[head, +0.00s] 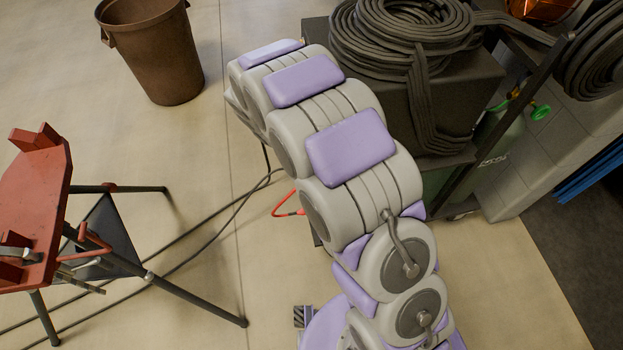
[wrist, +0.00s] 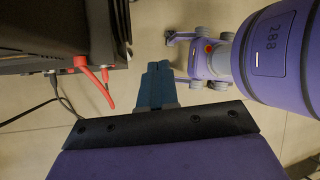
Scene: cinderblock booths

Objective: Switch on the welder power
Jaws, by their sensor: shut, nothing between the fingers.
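The welder (head: 455,100) is a dark box with coiled hoses on top, behind my arm in the head view. In the wrist view, a dark box with vents (wrist: 95,15), apparently the welder, fills the upper left. A red cable (wrist: 95,82) and black cables are plugged in at its lower edge. My gripper (wrist: 155,68) shows blue-grey fingers, shut and empty, to the right of the box and apart from it. In the head view my arm hides the gripper and the welder's near face. I cannot make out a power switch in either view.
A brown bin (head: 155,50) stands at the upper left. A red-topped stand (head: 35,205) with splayed legs is at the left. Cables (head: 205,235) cross the floor. A green gas cylinder (head: 495,135) stands right of the welder. Floor between the bin and stand is mostly clear.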

